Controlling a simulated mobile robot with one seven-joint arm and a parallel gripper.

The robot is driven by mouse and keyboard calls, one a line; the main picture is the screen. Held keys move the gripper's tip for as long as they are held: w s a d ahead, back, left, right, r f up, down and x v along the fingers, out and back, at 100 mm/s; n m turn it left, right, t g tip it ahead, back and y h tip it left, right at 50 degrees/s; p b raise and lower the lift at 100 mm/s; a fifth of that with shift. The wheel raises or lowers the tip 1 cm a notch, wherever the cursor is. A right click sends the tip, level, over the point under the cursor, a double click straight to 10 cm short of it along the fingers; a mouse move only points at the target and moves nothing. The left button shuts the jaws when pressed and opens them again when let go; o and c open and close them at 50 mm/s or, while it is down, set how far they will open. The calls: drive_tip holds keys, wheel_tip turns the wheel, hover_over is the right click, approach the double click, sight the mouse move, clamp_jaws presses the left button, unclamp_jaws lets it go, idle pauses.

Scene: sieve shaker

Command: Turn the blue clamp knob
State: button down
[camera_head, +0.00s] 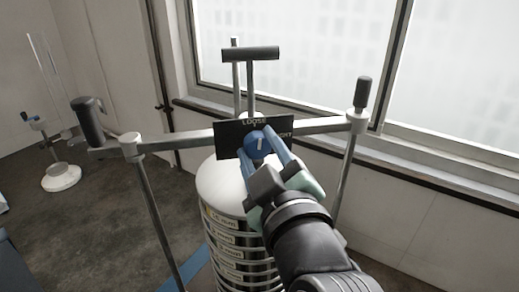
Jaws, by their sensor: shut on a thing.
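The blue clamp knob (258,144) is on the front of a black plate (229,138) lettered "LOOSE" at the top, with a partly covered word on the right. A pale mark on the knob's face stands nearly upright. My gripper (259,150) reaches in from the lower right and is shut on the knob, with a blue finger on either side of it. The plate sits at the middle of the shaker's crossbar (184,139), above the sieve stack (225,187) with its pale lid. My fingers and wrist hide part of the plate and of the stack.
A black T-handle (250,54) rises behind the plate. Black grips stand at the crossbar's left (91,121) and right (363,93) ends. Metal posts (157,215) flank the stack. A window and wall are close behind. Open floor lies left, with a white-based stand (61,177).

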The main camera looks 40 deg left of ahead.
drive_tip(key=m, duration=0.9)
drive_tip(key=m+p, duration=0.2)
drive_tip(key=m, duration=0.2)
drive_tip(key=shift+w+m+t, duration=0.1)
drive_tip(key=shift+m+t, duration=0.2)
drive_tip(key=shift+t, duration=0.1)
drive_tip(key=shift+m+p, duration=0.8)
drive_tip(key=shift+m, duration=0.9)
drive_tip(key=shift+f+m, duration=0.1)
drive_tip(key=shift+m, duration=0.2)
drive_tip(key=shift+c, duration=1.7)
unclamp_jaws()
drive_tip(key=shift+d, duration=0.1)
